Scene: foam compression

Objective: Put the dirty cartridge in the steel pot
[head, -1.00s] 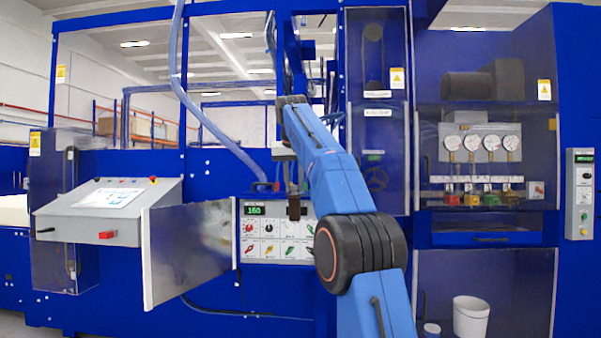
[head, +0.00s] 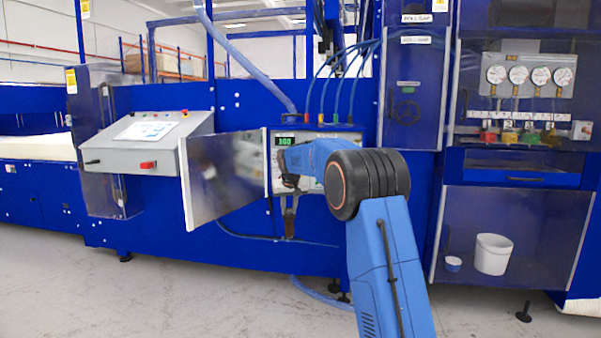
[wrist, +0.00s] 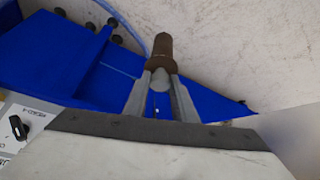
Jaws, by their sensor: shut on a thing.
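My gripper (wrist: 160,84) is shut on the dirty cartridge (wrist: 162,50), a brown, stained cylinder with a paler grey end between the fingers. In the wrist view the cartridge sticks out past the fingertips. In the head view the cartridge (head: 289,224) hangs small and dark below my wrist, in front of the blue machine base and below the control panel. My forearm hides part of that panel. I see no steel pot in either view.
An open metal door (head: 222,175) stands just left of my gripper. A control panel (head: 285,142) with hoses is behind my arm. A white bucket (head: 493,254) and a small white tub (head: 453,263) stand in the lower right bay. The floor (head: 180,290) in front is clear.

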